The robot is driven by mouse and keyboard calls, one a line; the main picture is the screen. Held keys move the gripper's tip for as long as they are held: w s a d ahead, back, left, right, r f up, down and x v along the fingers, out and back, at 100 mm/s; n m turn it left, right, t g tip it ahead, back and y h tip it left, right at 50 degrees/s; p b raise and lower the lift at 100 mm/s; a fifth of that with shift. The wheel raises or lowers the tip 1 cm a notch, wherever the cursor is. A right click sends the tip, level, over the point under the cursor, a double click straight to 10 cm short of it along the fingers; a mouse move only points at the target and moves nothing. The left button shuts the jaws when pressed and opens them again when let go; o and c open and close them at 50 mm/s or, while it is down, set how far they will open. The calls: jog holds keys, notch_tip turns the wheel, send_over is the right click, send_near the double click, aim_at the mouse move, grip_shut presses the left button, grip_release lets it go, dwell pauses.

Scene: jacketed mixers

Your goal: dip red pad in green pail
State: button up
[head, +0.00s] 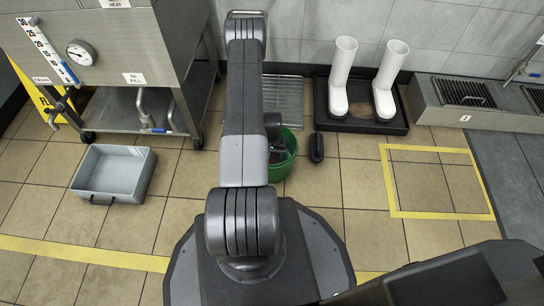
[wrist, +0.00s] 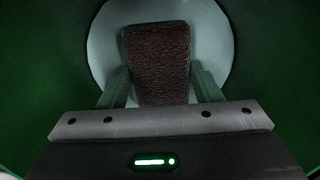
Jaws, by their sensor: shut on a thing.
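The green pail (head: 290,160) stands on the tiled floor, partly hidden behind my arm in the head view. In the wrist view its dark green wall (wrist: 275,70) surrounds my gripper. My gripper (wrist: 160,84) points down into the pail, with its fingers on either side of the red pad (wrist: 158,50), which looks dark brownish red and grainy. The gripper is shut on the pad. Below the pad is a pale round surface (wrist: 215,45); I cannot tell whether it is liquid or the pail's bottom, or whether the pad touches it.
A dark oblong item (head: 317,147) lies right of the pail. White boots (head: 341,80) stand on a black tray (head: 358,122) behind it. A grey tub (head: 113,172) sits left, before the steel mixer (head: 130,45). Floor inside the yellow outline (head: 437,148) is clear.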

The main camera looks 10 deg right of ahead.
notch_tip(320, 180, up, 19)
jog(key=p, duration=0.9)
dwell(0.4)
dwell(0.7)
